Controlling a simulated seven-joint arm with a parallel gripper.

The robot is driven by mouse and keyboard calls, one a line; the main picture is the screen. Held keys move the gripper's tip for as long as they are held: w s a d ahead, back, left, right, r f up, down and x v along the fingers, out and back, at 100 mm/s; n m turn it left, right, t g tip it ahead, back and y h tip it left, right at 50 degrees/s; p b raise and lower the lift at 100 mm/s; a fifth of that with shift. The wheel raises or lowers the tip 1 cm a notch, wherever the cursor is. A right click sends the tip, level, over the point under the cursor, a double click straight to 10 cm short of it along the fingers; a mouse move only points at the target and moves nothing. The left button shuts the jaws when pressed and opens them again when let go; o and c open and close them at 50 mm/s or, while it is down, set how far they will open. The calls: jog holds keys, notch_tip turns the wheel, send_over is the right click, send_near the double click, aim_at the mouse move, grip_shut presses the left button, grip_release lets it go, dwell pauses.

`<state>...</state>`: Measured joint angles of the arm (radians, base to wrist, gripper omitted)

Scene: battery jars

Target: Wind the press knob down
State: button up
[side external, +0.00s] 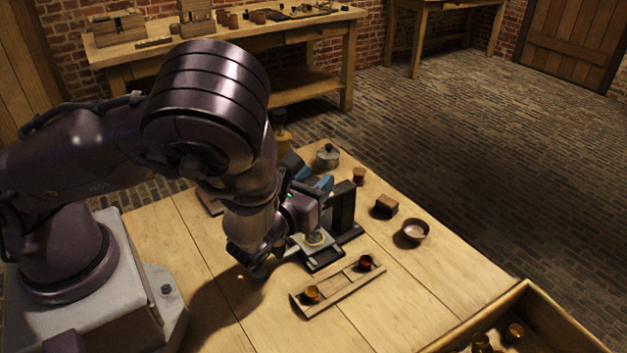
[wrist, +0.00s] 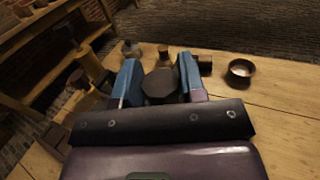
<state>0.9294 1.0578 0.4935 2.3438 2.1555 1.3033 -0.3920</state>
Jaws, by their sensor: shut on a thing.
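The press stands on the table in the side view, with a dark upright frame (side external: 343,205) and a low base (side external: 322,258). A pale round piece (side external: 315,240) sits on the base, under the head, partly hidden by my arm. The dark, many-sided press knob (wrist: 160,87) shows in the wrist view between my two blue fingers. My gripper (wrist: 161,78) is shut on the knob, one finger on each side. In the side view my wrist hides the knob, and only part of the blue fingers shows beside the frame.
A wooden rack (side external: 338,291) holding two small copper-coloured cups lies in front of the press. A bowl (side external: 414,231), a dark block (side external: 385,207), a small jar (side external: 359,176) and a grey lidded pot (side external: 327,156) stand nearby. A wooden crate (side external: 493,306) with several cups is at lower right.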

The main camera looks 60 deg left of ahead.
jog(key=shift+m+t+h, duration=0.6)
jog(key=shift+m+h, duration=0.5)
jog(key=shift+h, duration=0.9)
jog(key=o, duration=0.9)
